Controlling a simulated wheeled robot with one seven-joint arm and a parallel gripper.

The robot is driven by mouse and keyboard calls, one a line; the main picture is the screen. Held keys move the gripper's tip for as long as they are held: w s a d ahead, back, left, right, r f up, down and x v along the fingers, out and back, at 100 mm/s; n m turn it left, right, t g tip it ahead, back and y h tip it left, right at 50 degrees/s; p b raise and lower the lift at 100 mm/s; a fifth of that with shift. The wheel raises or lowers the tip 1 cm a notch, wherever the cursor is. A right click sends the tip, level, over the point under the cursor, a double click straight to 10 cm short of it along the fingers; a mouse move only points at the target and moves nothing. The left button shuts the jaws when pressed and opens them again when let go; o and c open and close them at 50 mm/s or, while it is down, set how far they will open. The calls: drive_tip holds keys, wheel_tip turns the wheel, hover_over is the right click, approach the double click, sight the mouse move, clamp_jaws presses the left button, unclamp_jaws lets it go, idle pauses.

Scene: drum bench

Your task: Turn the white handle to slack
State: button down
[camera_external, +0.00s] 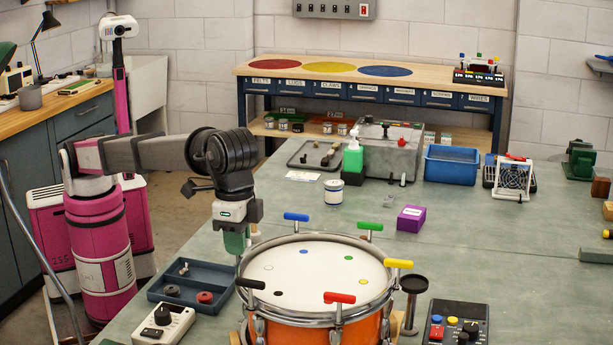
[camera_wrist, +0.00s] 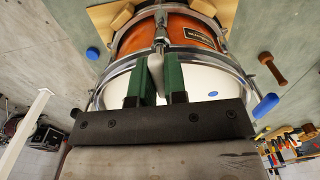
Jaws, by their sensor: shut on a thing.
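An orange drum (camera_external: 310,328) with a chrome rim and a white head stands on the bench. Coloured T-handles stand around its rim. My gripper (camera_external: 238,247) points down at the drum's left back edge. In the wrist view its green fingers (camera_wrist: 156,88) are closed around the white handle (camera_wrist: 156,70), which stands between them at the rim, in line with a chrome lug. In the external view a pale end (camera_external: 256,229) shows just right of the fingers; most of the handle is hidden by them.
The blue handle (camera_external: 296,217), green handle (camera_external: 370,226), yellow handle (camera_external: 399,264), red handle (camera_external: 339,298) and black handle (camera_external: 250,283) stand close around the rim. A blue-grey tray (camera_external: 160,292) lies left of the drum. A dark round-topped stand (camera_external: 412,284) is at its right.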

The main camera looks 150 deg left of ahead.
drive_tip(key=n, duration=0.4)
drive_tip(key=shift+n, duration=0.4)
drive_tip(key=n, duration=0.9)
drive_tip(key=shift+n, duration=1.9)
drive_tip(key=c, duration=1.2)
unclamp_jaws()
drive_tip(key=shift+o, duration=0.2)
drive_tip(key=shift+r, duration=0.1)
wheel_tip(320, 180, up, 11)
drive_tip(key=shift+f, duration=0.2)
